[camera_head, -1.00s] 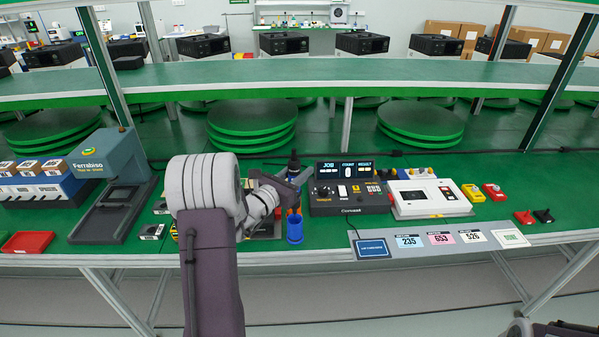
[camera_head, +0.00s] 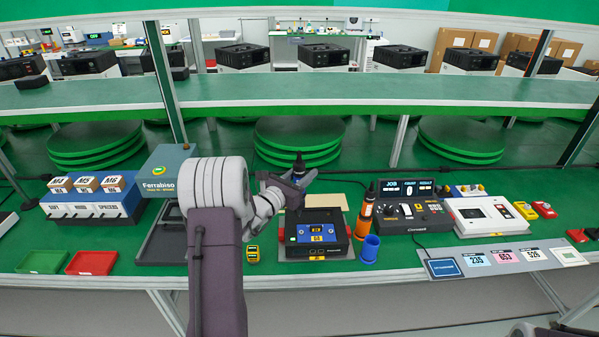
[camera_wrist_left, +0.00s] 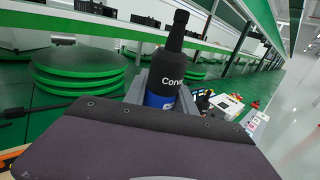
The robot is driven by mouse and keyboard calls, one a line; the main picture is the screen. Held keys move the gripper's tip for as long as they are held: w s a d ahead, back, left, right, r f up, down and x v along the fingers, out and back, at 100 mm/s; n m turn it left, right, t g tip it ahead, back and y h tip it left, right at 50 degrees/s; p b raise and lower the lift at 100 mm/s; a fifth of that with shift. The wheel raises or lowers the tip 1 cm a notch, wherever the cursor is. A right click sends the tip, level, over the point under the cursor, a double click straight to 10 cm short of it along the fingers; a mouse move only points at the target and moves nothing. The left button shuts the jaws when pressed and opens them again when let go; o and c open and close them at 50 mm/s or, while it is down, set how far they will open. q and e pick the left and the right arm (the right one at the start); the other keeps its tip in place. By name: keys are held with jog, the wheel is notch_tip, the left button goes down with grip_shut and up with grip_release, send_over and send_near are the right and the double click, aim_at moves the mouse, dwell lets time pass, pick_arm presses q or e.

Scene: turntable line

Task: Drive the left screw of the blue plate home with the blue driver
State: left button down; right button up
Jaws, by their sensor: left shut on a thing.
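My left gripper (camera_head: 297,181) is shut on the blue driver (camera_head: 299,165), a black tool with a blue band. In the left wrist view the driver (camera_wrist_left: 165,68) stands upright between the fingers. The gripper holds it above the left part of the blue plate (camera_head: 318,231), which lies in a black fixture (camera_head: 284,246) on the green bench. The driver's tip is not clear, so I cannot tell if it touches anything. The plate's screws are too small to make out surely. My right gripper is not in view.
A blue cup (camera_head: 369,249) stands empty right of the fixture, beside an orange driver in its holder (camera_head: 364,222). A black control box (camera_head: 412,216) is further right. A small yellow-black item (camera_head: 253,254) lies left of the fixture. Red (camera_head: 91,263) and green (camera_head: 43,262) trays are at left.

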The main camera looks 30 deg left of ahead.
pick_arm(q)
notch_tip(320, 180, down, 6)
jog(key=b, duration=0.5)
jog(key=shift+w+d, duration=0.15)
jog(key=shift+d, duration=0.25)
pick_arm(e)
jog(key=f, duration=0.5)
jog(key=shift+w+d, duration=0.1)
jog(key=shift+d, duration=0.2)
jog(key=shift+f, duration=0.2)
pick_arm(q)
jog(key=shift+f+b, duration=0.25)
jog(key=shift+b, duration=0.6)
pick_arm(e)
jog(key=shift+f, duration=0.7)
